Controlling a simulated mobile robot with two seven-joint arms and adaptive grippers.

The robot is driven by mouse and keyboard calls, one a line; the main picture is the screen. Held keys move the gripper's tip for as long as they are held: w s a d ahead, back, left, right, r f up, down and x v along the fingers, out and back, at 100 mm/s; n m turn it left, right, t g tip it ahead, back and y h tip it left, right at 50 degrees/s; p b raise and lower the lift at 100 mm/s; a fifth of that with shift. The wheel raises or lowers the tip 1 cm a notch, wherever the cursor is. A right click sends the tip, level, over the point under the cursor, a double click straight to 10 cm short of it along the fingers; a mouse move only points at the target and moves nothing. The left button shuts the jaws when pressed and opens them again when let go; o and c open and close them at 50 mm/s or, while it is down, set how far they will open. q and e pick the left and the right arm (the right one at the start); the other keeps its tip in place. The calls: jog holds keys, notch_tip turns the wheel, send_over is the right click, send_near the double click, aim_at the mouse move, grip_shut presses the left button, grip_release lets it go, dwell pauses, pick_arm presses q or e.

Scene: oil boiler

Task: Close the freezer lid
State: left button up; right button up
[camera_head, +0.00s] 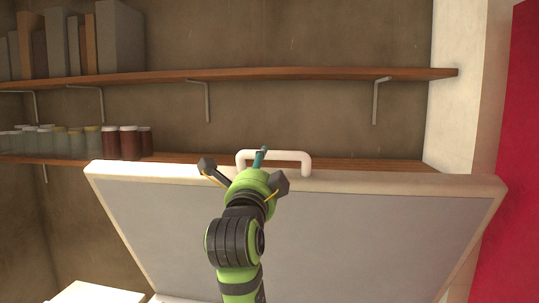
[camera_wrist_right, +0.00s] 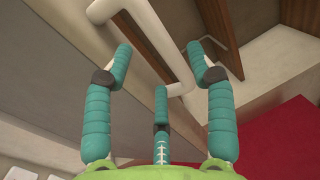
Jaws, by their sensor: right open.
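The freezer lid (camera_head: 350,235) stands raised in the head view, its grey inner panel and pale rim facing me. A white bar handle (camera_head: 293,158) sticks up from the middle of its top edge; it also shows in the right wrist view (camera_wrist_right: 158,32). My right gripper (camera_head: 245,168) is at the top edge, in front of the handle, and covers part of it. In the wrist view its teal fingers are spread open, with the handle bar running between and beyond them. I cannot tell whether any finger touches it. My left gripper is in neither view.
A wooden shelf (camera_head: 300,75) with grey and brown binders runs along the wall behind the lid. A lower shelf holds several jars (camera_head: 128,142). A red panel (camera_head: 510,170) stands at the right. A white surface (camera_head: 95,293) shows at the lower left.

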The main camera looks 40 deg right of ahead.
aim_at(268, 159)
jog(key=p+x, duration=0.3)
jog(key=x, duration=0.3)
jog(key=shift+d, duration=0.2)
jog(key=shift+w+a, duration=0.1)
jog(key=shift+w, duration=0.05)
grip_shut()
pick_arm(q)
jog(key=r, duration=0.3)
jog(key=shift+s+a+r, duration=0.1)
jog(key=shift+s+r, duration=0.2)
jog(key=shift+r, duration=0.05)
